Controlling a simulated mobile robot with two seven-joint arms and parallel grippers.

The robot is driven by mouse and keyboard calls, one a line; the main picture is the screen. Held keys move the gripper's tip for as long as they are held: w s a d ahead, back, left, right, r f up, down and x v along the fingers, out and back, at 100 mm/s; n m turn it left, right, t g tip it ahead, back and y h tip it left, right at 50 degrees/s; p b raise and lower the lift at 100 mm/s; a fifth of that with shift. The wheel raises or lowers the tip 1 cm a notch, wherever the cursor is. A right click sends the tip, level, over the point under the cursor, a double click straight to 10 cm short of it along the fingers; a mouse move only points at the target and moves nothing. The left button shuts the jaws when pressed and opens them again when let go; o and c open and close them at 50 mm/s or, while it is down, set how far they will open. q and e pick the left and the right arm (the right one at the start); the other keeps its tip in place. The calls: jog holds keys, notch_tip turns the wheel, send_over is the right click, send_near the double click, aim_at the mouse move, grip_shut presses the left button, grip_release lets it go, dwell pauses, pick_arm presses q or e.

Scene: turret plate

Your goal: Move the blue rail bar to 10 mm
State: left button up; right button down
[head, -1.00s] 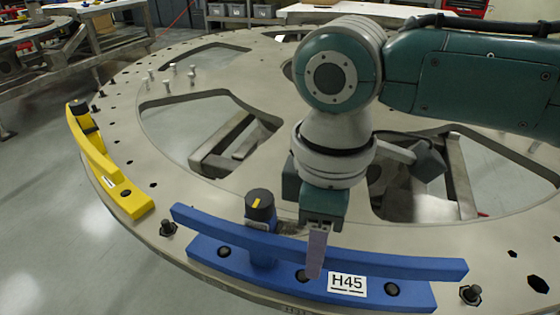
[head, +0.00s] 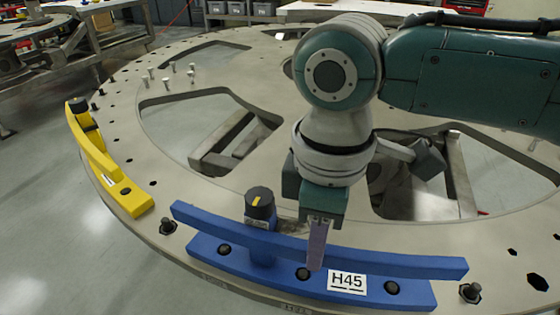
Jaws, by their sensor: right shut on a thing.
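A black knob (head: 259,203) with a yellow mark stands on a blue post behind the bar, left of my gripper. A white label reading H45 (head: 347,282) is on the base. My right gripper (head: 317,250) points down and is shut on the bar near its middle, one finger showing on the near side. The other finger is hidden. My left gripper is not in view.
The large metal turret plate (head: 250,180) has wide cut-outs and bolt holes. A yellow rail (head: 95,152) on a yellow base stands at its left rim. Small pegs (head: 173,68) stand at the back left.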

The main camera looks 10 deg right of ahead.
jog(key=shift+f, duration=0.4)
dwell(0.3)
jog(key=shift+f+b, duration=0.6)
dwell(0.4)
jog(key=c, duration=0.9)
grip_release()
jog(key=shift+r+p, duration=0.65)
jog(key=shift+p, duration=0.05)
notch_tip(320, 180, up, 6)
jog(key=p, duration=0.6)
jog(key=shift+p, duration=0.4)
jog(key=shift+f, duration=0.15)
